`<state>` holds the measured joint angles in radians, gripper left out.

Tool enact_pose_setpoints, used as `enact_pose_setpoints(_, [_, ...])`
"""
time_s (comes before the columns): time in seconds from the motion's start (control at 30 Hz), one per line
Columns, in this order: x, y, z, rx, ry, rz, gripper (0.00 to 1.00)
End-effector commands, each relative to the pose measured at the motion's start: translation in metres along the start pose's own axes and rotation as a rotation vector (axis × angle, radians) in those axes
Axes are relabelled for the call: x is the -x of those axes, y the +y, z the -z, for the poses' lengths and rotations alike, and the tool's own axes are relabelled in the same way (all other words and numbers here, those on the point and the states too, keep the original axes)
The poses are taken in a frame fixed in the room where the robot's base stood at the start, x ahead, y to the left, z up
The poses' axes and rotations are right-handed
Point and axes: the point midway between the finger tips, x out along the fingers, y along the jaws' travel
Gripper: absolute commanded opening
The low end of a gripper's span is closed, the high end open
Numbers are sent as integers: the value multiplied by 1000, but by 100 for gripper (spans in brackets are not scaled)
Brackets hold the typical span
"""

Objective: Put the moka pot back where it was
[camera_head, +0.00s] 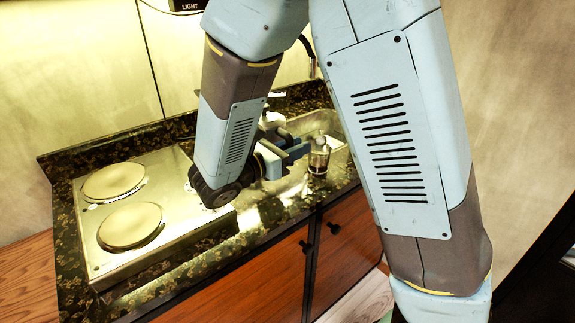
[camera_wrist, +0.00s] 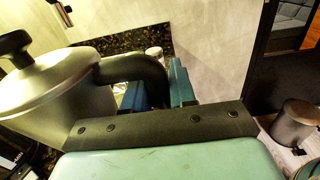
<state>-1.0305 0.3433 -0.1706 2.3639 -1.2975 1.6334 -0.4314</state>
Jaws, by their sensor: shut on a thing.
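The moka pot (camera_wrist: 58,88) fills the left of the wrist view, a silver body with a lid, a black knob and a black curved handle (camera_wrist: 135,68). My gripper (camera_wrist: 158,88) is shut on that handle, its blue fingers on either side of it. In the head view my gripper (camera_head: 290,152) is over the counter near the sink, to the right of the hot plate. There my arm hides most of the pot, and I cannot tell whether its base touches anything.
A two-burner hot plate (camera_head: 104,265) stands on the left of the dark speckled counter (camera_head: 70,285). A small glass bottle (camera_head: 318,158) stands close to the right of my gripper. Wooden cabinet doors (camera_head: 345,235) are below. A metal canister (camera_wrist: 296,124) shows at right in the wrist view.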

Motion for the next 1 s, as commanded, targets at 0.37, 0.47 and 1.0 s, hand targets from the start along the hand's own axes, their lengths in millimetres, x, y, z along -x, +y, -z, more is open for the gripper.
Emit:
enact_pose_setpoints(0.37, [-4, 25, 31, 0, -1, 0, 0])
enact_pose_setpoints(0.47, [-4, 27, 33, 0, -1, 0, 0])
enact_pose_setpoints(1.0, [-5, 31, 68, -1, -1, 0, 0])
